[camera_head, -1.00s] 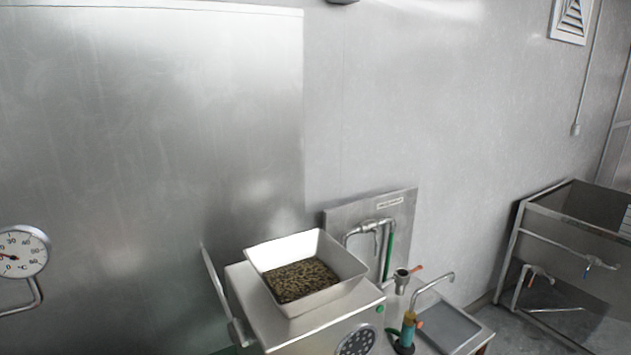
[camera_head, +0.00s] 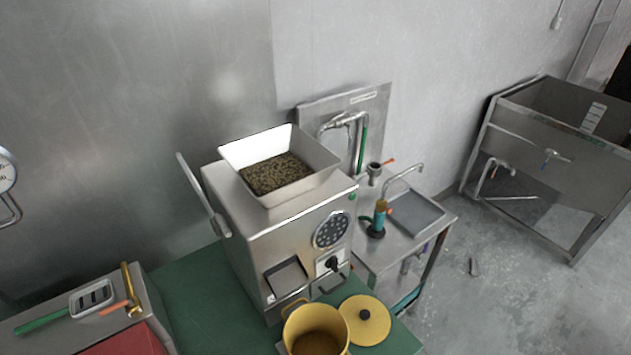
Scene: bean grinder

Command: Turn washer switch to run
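A steel machine (camera_head: 285,240) with a square hopper of beans (camera_head: 276,174) stands on the green table. Its front has a round perforated disc (camera_head: 331,230), a chute opening (camera_head: 286,277), and a black rotary knob (camera_head: 331,264) on a pale plate. The knob's marked positions are too small to read. A small green button (camera_head: 353,196) sits near the top right edge. I cannot tell from a label which switch is the washer switch. Neither of my grippers is in view.
A yellow pot (camera_head: 315,331) and its lid (camera_head: 364,321) lie before the machine on the green table (camera_head: 200,305). A small sink (camera_head: 417,213) with taps is to its right, a large steel basin (camera_head: 545,150) farther right. A steel box with a red front (camera_head: 118,342) is lower left.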

